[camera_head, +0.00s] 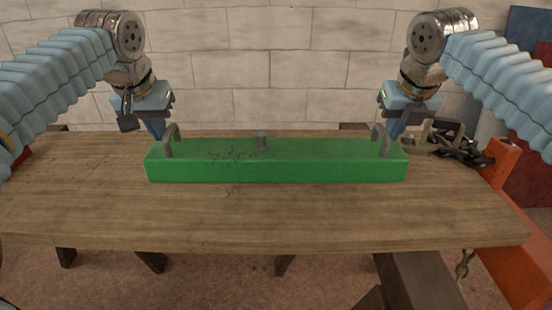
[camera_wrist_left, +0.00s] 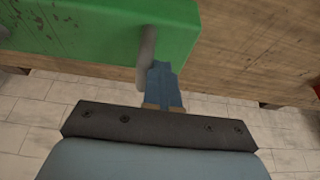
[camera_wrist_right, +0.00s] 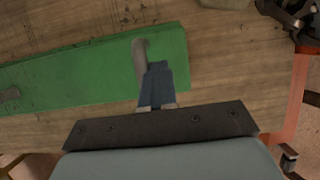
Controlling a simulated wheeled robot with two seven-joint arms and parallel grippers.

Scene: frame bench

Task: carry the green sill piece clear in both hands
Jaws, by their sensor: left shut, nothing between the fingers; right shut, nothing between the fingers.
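The green sill piece (camera_head: 275,170) is a long block lying flat on the wooden bench, with dark specks on its top. A grey handle stands at its left end (camera_head: 170,140) and another at its right end (camera_head: 382,141).
The wooden bench (camera_head: 265,220) is clear in front of the piece. A dark chain (camera_head: 460,150) and a metal fitting lie right of it. An orange-red frame (camera_head: 505,185) stands at the bench's right end. A pale block wall (camera_head: 300,60) is behind.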

